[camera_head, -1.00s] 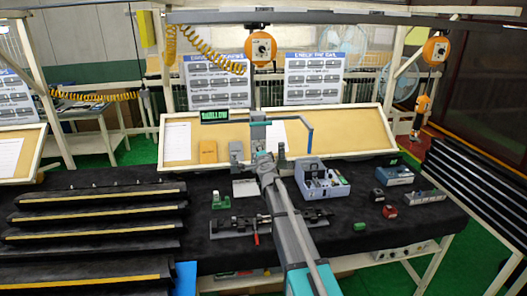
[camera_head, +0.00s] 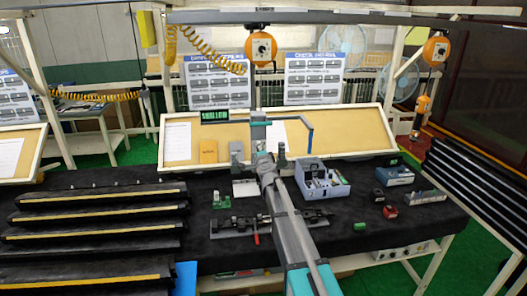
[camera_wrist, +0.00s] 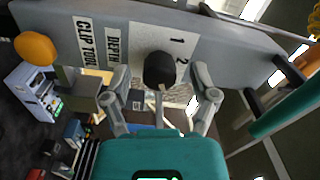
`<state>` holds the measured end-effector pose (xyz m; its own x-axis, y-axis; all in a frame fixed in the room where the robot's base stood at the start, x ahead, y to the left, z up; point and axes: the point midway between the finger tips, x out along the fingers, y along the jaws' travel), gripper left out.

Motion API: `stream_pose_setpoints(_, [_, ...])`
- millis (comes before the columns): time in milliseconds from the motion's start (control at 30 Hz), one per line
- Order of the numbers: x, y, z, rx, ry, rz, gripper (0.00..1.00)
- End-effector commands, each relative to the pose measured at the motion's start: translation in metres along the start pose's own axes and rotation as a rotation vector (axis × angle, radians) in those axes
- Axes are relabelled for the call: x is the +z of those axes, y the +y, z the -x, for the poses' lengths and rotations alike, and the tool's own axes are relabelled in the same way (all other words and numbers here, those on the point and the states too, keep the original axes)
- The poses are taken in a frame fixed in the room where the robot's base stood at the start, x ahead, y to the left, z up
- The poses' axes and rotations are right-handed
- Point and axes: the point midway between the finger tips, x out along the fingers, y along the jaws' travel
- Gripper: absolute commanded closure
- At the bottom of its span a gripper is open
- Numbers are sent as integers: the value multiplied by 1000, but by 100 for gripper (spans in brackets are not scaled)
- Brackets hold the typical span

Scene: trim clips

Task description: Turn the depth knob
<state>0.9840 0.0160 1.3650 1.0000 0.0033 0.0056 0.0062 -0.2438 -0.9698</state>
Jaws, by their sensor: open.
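The depth knob (camera_wrist: 158,68) is black and round. It sits on a grey panel (camera_wrist: 230,45) beside a "DEPTH" label, with the marks 1 and 2 near it. A pale mark shows at the knob's lower edge in the wrist view. My gripper (camera_wrist: 160,76) is open, with one finger on each side of the knob and visible gaps to it. I cannot tell how far the fingertips are from the panel.
An orange round button (camera_wrist: 35,48) and a "CLIP TOOL" label (camera_wrist: 86,42) are on the panel to the left. On the black bench, a grey-blue box of parts (camera_head: 325,187) stands right of my arm. Black trim strips (camera_head: 95,222) lie at left.

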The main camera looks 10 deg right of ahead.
Motion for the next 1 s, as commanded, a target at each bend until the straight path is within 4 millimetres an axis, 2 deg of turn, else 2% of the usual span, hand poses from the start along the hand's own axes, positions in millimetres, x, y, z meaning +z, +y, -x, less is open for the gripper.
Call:
stream_pose_setpoints(167, [0, 0, 5, 0, 0, 0, 24])
stream_pose_setpoints(367, [0, 0, 22, 0, 0, 0, 24])
stream_pose_setpoints(800, [0, 0, 91, 1, 0, 0, 24])
stream_pose_setpoints(1000, [0, 0, 112, 1, 0, 0, 24])
